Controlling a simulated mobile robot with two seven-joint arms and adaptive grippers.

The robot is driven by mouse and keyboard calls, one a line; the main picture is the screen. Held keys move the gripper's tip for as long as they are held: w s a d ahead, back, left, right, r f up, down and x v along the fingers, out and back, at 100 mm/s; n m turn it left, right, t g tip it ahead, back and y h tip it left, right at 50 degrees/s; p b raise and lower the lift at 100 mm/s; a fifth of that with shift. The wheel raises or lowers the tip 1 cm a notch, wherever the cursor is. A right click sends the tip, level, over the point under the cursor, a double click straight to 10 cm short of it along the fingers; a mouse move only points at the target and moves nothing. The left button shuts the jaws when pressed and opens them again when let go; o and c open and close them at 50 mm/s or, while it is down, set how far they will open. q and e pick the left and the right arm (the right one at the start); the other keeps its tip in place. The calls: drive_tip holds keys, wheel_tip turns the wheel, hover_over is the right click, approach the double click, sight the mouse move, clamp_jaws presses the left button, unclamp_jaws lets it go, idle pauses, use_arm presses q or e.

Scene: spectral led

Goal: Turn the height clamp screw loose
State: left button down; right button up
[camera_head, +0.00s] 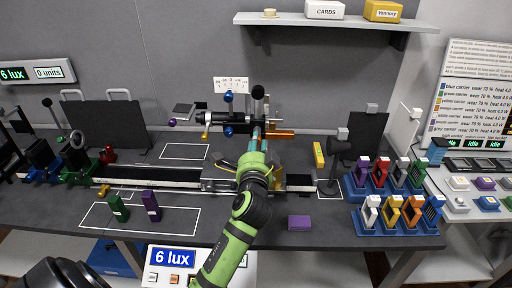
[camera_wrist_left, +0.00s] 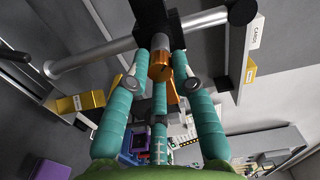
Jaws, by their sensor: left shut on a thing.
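An orange screw (camera_wrist_left: 161,66), which I take to be the height clamp screw, sits below a black block on the stand in the left wrist view. An orange bar reaches away from it, and in the head view an orange bar (camera_head: 281,134) sticks out right of the post. My left gripper (camera_wrist_left: 160,60) has its teal fingers closed around the screw; its green arm rises from the bottom of the head view to the stand (camera_head: 256,138). The fingers and arm hide part of the screw and the stand's lower part. My right gripper is in neither view.
A black cylinder with blue knobs (camera_head: 228,130) is just left of the gripper. A long rail (camera_head: 150,178) runs behind the arm. Blue racks of carriers (camera_head: 372,190) stand at right. A purple block (camera_head: 299,223) lies at the front.

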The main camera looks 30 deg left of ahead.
use_arm(q)
drive_tip(key=shift+r+n, duration=0.15)
drive_tip(key=shift+n, duration=0.45)
drive_tip(key=c, duration=1.1)
unclamp_jaws()
drive_tip(key=shift+d, duration=0.1)
drive_tip(key=shift+o, duration=0.2)
drive_tip(key=shift+w, duration=0.1)
drive_tip(key=v, duration=1.2)
